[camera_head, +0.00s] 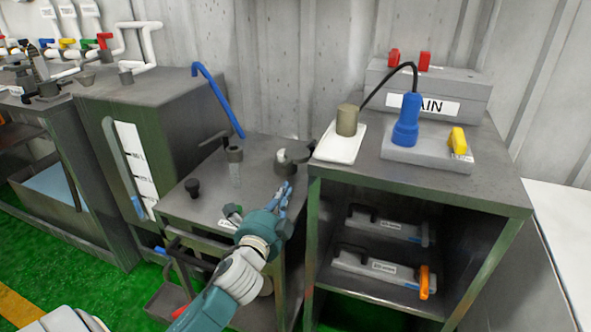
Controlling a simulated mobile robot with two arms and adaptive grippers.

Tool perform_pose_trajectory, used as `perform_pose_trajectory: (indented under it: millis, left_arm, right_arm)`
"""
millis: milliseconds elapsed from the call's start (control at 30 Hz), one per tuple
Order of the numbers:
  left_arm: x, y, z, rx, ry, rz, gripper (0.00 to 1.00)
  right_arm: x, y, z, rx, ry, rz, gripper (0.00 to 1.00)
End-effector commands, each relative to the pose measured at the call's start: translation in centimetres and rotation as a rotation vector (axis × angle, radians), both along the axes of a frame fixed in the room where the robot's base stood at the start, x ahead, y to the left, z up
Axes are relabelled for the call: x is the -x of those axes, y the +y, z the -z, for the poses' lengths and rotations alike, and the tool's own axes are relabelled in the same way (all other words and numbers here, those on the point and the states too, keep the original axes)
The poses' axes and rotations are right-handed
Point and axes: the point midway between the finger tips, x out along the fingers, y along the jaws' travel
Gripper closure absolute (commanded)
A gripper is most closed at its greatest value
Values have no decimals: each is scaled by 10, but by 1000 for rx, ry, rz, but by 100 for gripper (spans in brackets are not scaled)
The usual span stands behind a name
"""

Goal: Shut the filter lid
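My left gripper (284,190), teal with a white wrist, reaches up from the bottom over the front right part of the low grey cabinet top (215,200). Its fingers look close together, and the gap between them cannot be made out. A grey, curved, open-sided round fitting (292,158) stands just beyond the fingertips at the cabinet's back right; I cannot tell whether the fingers touch it. A grey upright cylinder (235,155) and a dark knob (193,188) stand further left. I cannot tell for certain which part is the filter lid. My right gripper is out of view.
A blue pipe (218,100) slopes down to the cabinet's back. A taller shelf unit (420,190) close on the right carries a white tray (340,146), a blue plug (407,122) and a grey box (430,88). A taller green-sided tank (155,90) stands left.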

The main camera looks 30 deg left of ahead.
Motion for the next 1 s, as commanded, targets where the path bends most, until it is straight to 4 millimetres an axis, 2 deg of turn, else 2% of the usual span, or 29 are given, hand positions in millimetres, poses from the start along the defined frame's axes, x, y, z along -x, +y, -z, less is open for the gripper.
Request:
perform_pose_trajectory:
  millis: [533, 700, 1000]
  left_arm:
    - [-81, 26, 0, -1, -1, -1, 100]
    - [-92, 28, 0, -1, 0, 0, 100]
    - [-93, 29, 0, 0, 0, 0, 100]
  right_arm:
    - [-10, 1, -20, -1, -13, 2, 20]
    - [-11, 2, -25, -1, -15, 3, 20]
    - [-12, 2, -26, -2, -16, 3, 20]
